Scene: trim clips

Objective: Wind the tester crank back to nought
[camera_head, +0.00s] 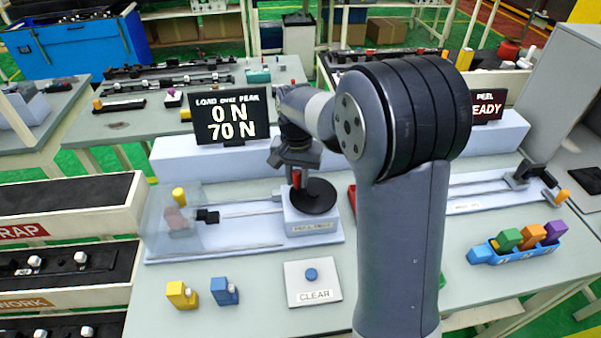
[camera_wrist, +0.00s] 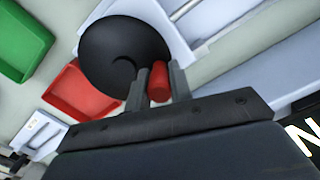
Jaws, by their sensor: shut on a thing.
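The tester crank is a black disc (camera_head: 318,199) with an upright red handle (camera_head: 296,179), on a grey block at the right end of the pull tester. My gripper (camera_head: 296,166) comes down from above and is shut on the red handle. In the wrist view the two fingers of my gripper (camera_wrist: 160,83) stand on either side of the red handle (camera_wrist: 159,88), above the black disc (camera_wrist: 112,48). The tester's display (camera_head: 232,117) reads load 0 N over peak 70 N. A clear guard (camera_head: 168,222) stands at the tester's left end.
A CLEAR pad (camera_head: 312,285) with a blue button lies in front of the tester. A yellow clip (camera_head: 181,295) and a blue clip (camera_head: 224,291) stand left of it. A peel tester (camera_head: 480,196) and a blue clip holder (camera_head: 512,249) are to the right. My arm hides the table's middle.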

